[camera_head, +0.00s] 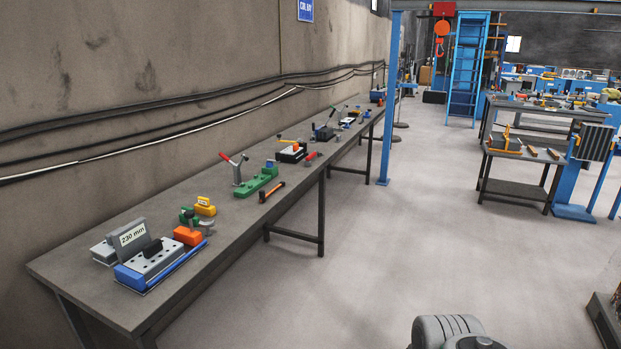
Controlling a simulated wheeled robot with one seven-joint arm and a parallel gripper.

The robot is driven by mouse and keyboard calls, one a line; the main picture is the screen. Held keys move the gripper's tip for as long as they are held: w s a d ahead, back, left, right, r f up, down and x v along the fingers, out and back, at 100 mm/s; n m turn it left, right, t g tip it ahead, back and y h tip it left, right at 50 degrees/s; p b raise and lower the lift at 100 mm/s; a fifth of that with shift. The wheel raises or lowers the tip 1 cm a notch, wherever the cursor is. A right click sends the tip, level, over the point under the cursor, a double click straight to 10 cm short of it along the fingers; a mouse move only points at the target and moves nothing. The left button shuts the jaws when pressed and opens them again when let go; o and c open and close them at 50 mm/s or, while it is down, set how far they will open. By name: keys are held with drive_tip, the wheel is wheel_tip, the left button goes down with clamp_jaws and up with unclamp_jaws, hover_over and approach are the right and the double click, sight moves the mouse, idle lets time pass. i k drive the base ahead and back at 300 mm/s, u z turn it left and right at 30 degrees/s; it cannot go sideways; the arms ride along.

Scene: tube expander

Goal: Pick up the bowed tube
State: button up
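I cannot single out a bowed tube for sure. A thin blue rod (180,263) lies along the front side of a grey-topped blue block (134,277) with holes in its top, at the near end of the long bench (95,304). At this size I cannot tell whether the rod is bowed. A sign reading "230 mm" (133,235) stands behind the block. My gripper's fingers are not in the picture. A grey rounded part, likely of my own arm, shows at the bottom edge, right of centre, over the floor and apart from the bench.
Beside the block are an orange block (187,236) and a yellow block (205,207). Farther along are a green fixture (256,183) and an orange-handled tool (272,191). A blue post (389,110) stands by the bench. The floor (370,240) in the middle is clear.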

sight(263, 197)
drive_tip(key=i, duration=3.05)
drive_tip(key=u, duration=3.6)
drive_tip(key=i, duration=0.5)
drive_tip(key=u, duration=0.05)
